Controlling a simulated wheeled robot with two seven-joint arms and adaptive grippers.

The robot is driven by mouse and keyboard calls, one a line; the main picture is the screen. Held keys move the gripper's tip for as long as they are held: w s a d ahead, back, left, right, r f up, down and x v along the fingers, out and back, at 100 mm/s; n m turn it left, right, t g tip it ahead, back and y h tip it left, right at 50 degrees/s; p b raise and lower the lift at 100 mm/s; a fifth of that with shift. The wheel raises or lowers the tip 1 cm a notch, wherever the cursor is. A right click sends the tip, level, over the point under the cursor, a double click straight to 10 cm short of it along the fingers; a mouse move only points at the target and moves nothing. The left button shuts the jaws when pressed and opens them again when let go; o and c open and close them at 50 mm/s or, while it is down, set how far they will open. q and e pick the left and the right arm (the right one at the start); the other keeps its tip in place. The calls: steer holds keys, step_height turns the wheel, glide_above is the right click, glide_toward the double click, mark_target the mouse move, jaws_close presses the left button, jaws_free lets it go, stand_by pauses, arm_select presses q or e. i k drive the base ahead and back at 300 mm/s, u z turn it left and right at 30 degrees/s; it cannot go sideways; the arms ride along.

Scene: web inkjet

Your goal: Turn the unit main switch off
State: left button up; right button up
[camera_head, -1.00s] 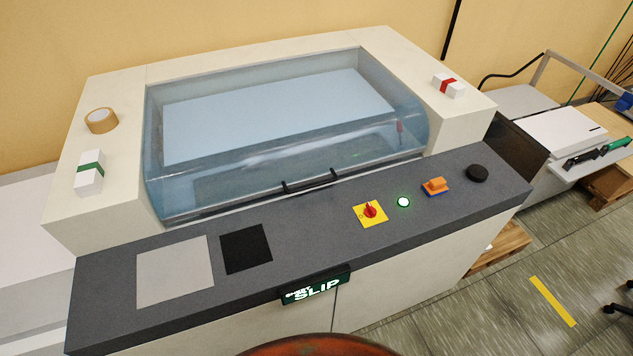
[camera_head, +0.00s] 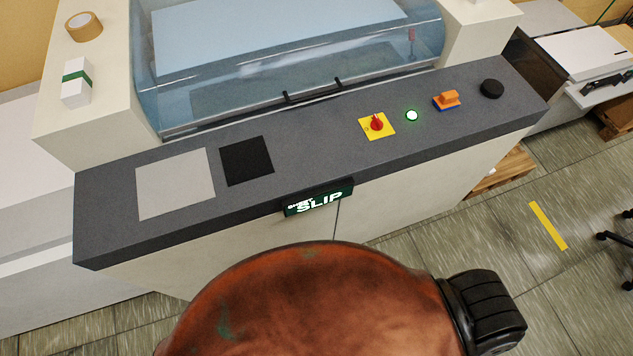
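The unit main switch looks to be the red rotary knob (camera_head: 377,122) on a yellow square plate (camera_head: 366,131), on the dark grey console top (camera_head: 310,128) of the machine. A round lamp (camera_head: 412,116) glows green just right of it. The knob's exact pointing direction is too small to tell. Neither of my grippers is in view, and nothing touches the switch.
An orange and blue part (camera_head: 447,101) and a black round knob (camera_head: 491,89) sit right of the lamp. A clear cover (camera_head: 290,60) with a black handle (camera_head: 313,92) is behind the console. A lit "SLIP" sign (camera_head: 319,200) hangs on the front edge.

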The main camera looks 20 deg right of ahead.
mark_target(376, 125)
steer(key=z, duration=0.1)
steer(key=k, duration=1.25)
steer(key=z, duration=0.25)
